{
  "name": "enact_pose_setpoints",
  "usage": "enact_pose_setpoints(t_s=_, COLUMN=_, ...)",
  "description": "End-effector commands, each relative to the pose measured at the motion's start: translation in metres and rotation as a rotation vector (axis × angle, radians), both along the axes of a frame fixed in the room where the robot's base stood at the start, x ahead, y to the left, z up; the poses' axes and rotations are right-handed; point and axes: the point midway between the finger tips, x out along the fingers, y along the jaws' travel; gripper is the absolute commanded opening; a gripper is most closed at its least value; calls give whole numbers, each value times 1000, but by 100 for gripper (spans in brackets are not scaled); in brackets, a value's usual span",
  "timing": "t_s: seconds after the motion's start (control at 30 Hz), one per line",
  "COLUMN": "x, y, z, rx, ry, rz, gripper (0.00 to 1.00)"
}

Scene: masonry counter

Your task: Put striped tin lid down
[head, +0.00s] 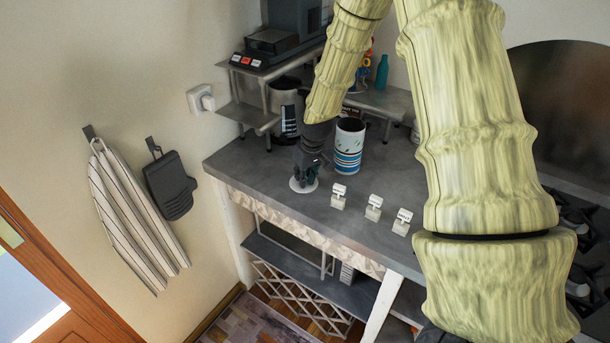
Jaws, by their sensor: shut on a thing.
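The lid (302,188), a small round whitish disc, shows under my gripper (306,175) near the counter's front left part. My gripper is dark, points down and is shut on the lid, covering much of its top. I cannot tell whether the lid touches the counter or is just above it. The striped tin (348,148), white with blue bands and a dark open top, stands upright on the counter, right of my gripper and a little farther back.
Several small white label stands (373,208) line the front of the grey counter (265,165). Behind are a metal shelf (246,113), a patterned canister (285,108) and a teal bottle (382,72). A stove (578,225) is at right. Bare counter lies left of my gripper.

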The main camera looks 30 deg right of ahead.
Motion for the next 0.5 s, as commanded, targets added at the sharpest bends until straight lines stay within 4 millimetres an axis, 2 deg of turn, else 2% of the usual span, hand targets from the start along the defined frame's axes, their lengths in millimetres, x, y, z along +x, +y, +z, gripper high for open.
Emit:
enact_pose_setpoints(t_s=0.17, x=0, y=0, z=-2, rx=0, ry=0, rz=0, gripper=0)
enact_pose_setpoints(t_s=0.2, x=0, y=0, z=-2, rx=0, ry=0, rz=0, gripper=20)
enact_pose_setpoints(t_s=0.3, x=0, y=0, z=-2, rx=0, ry=0, rz=0, gripper=38)
enact_pose_setpoints(t_s=0.5, x=0, y=0, z=-2, rx=0, ry=0, rz=0, gripper=38)
